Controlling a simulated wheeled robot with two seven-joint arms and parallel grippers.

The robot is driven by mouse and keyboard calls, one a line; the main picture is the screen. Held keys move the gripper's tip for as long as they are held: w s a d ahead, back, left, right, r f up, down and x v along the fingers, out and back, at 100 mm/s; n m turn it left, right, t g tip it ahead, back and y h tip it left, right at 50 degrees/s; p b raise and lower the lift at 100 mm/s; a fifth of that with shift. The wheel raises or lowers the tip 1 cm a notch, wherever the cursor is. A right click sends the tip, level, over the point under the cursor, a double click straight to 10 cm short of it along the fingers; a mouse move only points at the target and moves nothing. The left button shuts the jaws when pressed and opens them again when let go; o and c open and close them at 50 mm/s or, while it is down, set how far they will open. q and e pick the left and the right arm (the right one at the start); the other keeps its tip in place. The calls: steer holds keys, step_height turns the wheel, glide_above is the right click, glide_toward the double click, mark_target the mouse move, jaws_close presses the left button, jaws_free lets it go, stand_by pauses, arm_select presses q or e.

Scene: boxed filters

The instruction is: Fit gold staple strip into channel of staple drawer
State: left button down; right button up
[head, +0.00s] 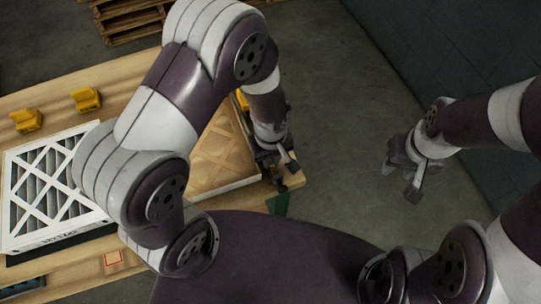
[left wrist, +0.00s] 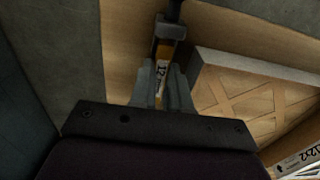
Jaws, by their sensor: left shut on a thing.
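My left gripper (left wrist: 163,88) is at the table's right end. In the left wrist view its fingers are close together around something narrow and pale that I cannot make out clearly. Just past the fingertips is a yellow-orange piece (left wrist: 166,50) with a white printed label and a dark end. In the head view the left gripper (head: 277,165) is by the table edge, and what it holds is too small to tell. My right gripper (head: 402,178) hangs over bare floor, open and empty. I cannot pick out the gold staple strip or the staple drawer with certainty.
A flat box (head: 213,165) lies beside the left gripper; it also shows in the left wrist view (left wrist: 245,90). A white-framed pleated filter (head: 45,185) lies on the wooden table (head: 50,97). Two yellow holders (head: 86,100) (head: 26,121) stand behind it. Pallets (head: 125,18) lie at the back.

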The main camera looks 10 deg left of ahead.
arm_select(q)
steer(key=c, duration=1.4)
jaws_free()
steer(key=shift+f, duration=0.1)
step_height(320, 180, up, 5)
steer(key=p, duration=0.4)
steer(key=shift+f, duration=0.2)
steer(key=o, duration=0.6)
step_height(320, 180, up, 13)
steer(key=shift+f+b, duration=0.15)
steer(key=shift+b, duration=0.25)
